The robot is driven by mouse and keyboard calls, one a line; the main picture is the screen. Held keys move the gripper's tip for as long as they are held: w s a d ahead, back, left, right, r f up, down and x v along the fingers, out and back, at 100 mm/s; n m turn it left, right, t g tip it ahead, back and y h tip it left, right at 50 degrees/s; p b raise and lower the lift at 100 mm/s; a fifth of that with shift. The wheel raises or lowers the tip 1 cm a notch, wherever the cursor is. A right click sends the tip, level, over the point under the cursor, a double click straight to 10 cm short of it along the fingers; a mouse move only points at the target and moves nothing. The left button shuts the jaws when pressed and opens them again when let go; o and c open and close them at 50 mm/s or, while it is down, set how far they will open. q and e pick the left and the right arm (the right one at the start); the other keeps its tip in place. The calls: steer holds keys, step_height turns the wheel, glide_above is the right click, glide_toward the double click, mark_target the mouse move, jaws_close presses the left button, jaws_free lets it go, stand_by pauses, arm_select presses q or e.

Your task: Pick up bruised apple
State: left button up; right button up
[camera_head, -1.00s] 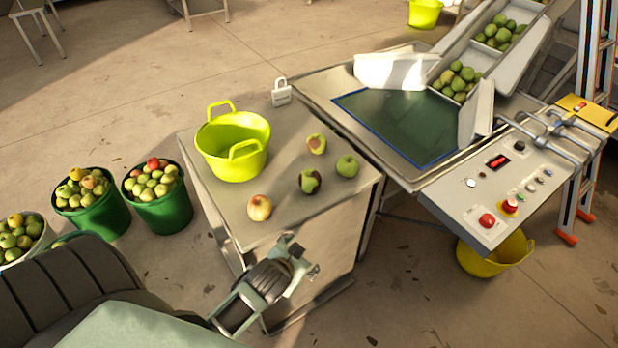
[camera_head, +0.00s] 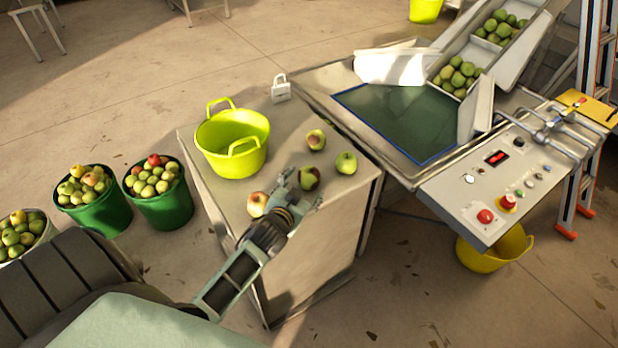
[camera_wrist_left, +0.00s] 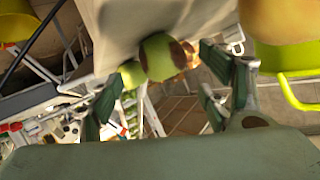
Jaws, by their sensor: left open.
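The bruised apple (camera_head: 309,178), green with dark brown patches, lies on the small cabinet's grey top. In the left wrist view the bruised apple (camera_wrist_left: 157,57) shows between and beyond the open fingers. My left gripper (camera_head: 300,193) is open and empty, just in front of the bruised apple in the head view. A red-yellow apple (camera_head: 256,203) lies to its left, partly hidden by the gripper. A reddish apple with a brown patch (camera_head: 316,140) and a green apple (camera_head: 346,163) lie behind and to the right. My right gripper is out of view.
A yellow-green tub (camera_head: 231,160) stands on the cabinet top (camera_head: 222,202), with a white padlock-shaped object (camera_head: 281,90) behind it. The press table (camera_head: 330,82) and control panel (camera_head: 466,209) adjoin on the right. Green buckets of apples (camera_head: 165,208) stand on the floor at left.

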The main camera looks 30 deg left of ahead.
mark_target(307, 182)
arm_select(q)
steer(key=shift+p+x, duration=0.3)
steer(key=shift+x, duration=2.85)
steer(key=shift+s+f, duration=0.15)
steer(key=shift+f, duration=0.05)
steer(key=shift+c, duration=0.6)
steer(key=c, duration=1.1)
steer(key=shift+c, duration=0.5)
steer(key=shift+r, duration=0.15)
